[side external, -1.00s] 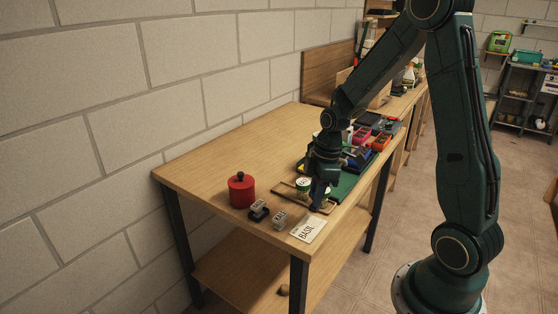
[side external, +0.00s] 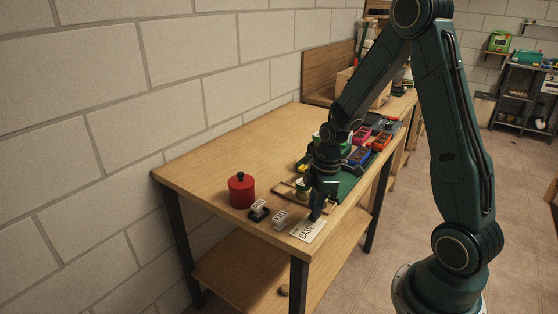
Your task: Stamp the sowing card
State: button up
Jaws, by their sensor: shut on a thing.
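The white sowing card (side external: 306,232), printed "BASIL", lies near the front edge of the wooden table (side external: 225,165). My gripper (side external: 317,212) points down just above the card's far end and overlaps it in the picture. It is shut on a small dark thing, which looks like a stamp; the fingers hide most of it. I cannot tell whether it touches the card. Two small grey-topped labelled blocks stand left of the card: one on a dark base (side external: 258,210), the other paler (side external: 280,219).
A red lidded pot (side external: 241,190) stands to the left. A small green-and-white jar (side external: 303,185) sits on a wooden tray (side external: 284,188) beside my gripper. The table's left rear is clear.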

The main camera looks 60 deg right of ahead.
jog(key=shift+f, duration=0.55)
dwell(1.4)
jog(key=shift+r, duration=3.55)
